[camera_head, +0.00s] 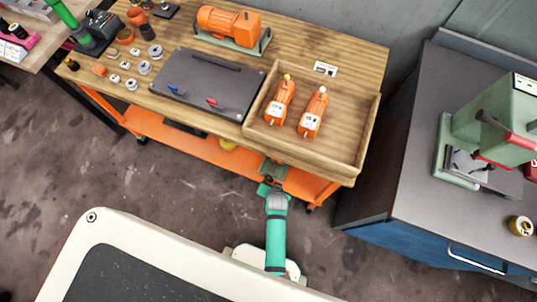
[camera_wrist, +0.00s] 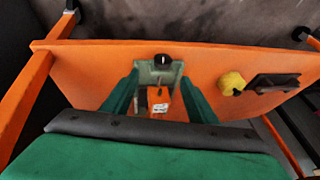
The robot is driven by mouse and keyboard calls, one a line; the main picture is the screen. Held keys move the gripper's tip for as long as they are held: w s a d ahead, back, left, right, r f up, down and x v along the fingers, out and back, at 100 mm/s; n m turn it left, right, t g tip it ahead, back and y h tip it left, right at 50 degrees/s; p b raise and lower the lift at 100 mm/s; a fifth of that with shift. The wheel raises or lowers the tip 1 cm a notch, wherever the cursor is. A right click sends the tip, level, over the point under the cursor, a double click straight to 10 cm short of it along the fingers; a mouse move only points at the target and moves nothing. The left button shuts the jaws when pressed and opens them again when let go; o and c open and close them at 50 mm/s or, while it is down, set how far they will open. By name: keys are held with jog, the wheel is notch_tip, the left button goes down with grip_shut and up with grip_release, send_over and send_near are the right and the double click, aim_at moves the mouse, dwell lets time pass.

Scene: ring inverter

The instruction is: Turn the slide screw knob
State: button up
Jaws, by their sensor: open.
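In the wrist view a black knob (camera_wrist: 162,59) sits at the far end of a pale green device (camera_wrist: 160,73) on the orange lower shelf. I cannot tell for sure that this is the slide screw knob. An orange block (camera_wrist: 158,100) with a white label shows on the near part of the device. My gripper (camera_wrist: 159,77) is open, with its green fingers left and right of the device in the picture; the knob shows just beyond the tips. Contact cannot be told. In the head view my gripper (camera_head: 268,189) is at the workbench's front, low beside the shelf.
A yellow round thing (camera_wrist: 231,82) and a dark box (camera_wrist: 274,83) lie on the shelf right of the device. The wooden bench top (camera_head: 345,48) overhangs, with a wooden tray (camera_head: 340,140) above my gripper. A blue cabinet (camera_head: 405,190) stands to the right.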

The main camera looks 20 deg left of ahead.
aim_at(269, 181)
jog(key=x, duration=1.1)
jog(key=shift+a+f, duration=0.1)
jog(key=shift+a, duration=0.25)
jog(key=shift+f, duration=0.15)
jog(key=c, duration=0.8)
jog(key=shift+s+a, duration=0.1)
jog(key=shift+c, duration=1.3)
